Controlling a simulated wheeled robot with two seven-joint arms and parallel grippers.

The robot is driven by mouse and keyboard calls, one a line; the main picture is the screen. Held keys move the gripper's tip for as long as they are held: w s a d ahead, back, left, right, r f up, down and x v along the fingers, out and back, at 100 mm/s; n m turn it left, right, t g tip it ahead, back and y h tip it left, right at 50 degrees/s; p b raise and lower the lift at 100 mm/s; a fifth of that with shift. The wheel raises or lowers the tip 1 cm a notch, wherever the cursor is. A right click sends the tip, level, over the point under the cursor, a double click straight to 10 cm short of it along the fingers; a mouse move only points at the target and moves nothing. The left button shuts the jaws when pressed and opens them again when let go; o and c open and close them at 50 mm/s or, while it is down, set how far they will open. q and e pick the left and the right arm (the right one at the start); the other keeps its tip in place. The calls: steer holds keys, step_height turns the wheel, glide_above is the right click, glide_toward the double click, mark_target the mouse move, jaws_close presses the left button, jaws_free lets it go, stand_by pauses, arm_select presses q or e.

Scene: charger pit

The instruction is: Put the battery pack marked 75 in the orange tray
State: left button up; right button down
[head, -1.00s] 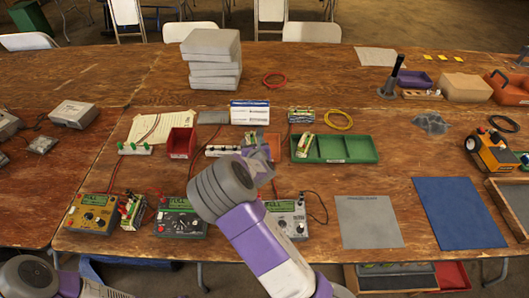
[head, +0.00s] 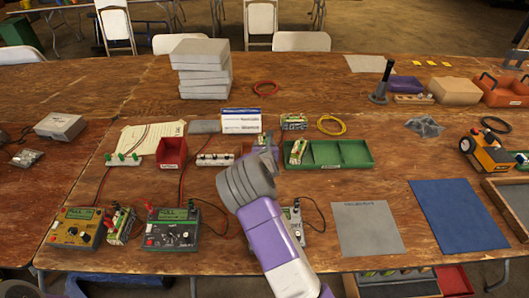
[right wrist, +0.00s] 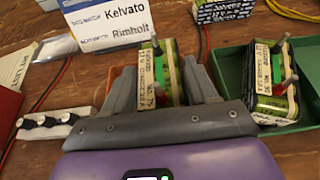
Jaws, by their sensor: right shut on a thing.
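My right gripper (right wrist: 165,100) is shut on a green battery pack (right wrist: 159,72) with a cream label. The label reads "NO. 7" and a second digit that is hard to read. The pack stands roughly upright between the fingers. The orange tray (right wrist: 120,74) shows around and behind it; I cannot tell whether the pack touches the tray floor. In the head view my right gripper (head: 264,147) hides most of the tray. Another green pack (right wrist: 272,82) stands in the left compartment of the green tray (head: 343,153).
Close by are a white name card (head: 241,121), a red bin (head: 171,152) and a white strip with dark knobs (head: 215,159). Chargers (head: 172,228) line the front edge, with a pack (head: 119,225) between two of them. A grey mat (head: 367,228) and blue mat (head: 457,215) lie at right.

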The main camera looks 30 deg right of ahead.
steer(key=shift+f, duration=1.2)
steer(key=shift+f+b, duration=0.1)
steer(key=shift+b, duration=0.25)
steer(key=shift+c, duration=1.6)
jaws_free()
steer(key=shift+f, duration=0.1)
steer(key=shift+s+r, duration=0.1)
steer(key=shift+r, duration=0.1)
steer(key=p+v, duration=0.3)
steer(key=v, duration=0.8)
steer(key=shift+s+a, duration=0.25)
steer(key=shift+s, duration=0.05)
steer(key=shift+r+p, duration=0.15)
steer(key=shift+p, duration=0.15)
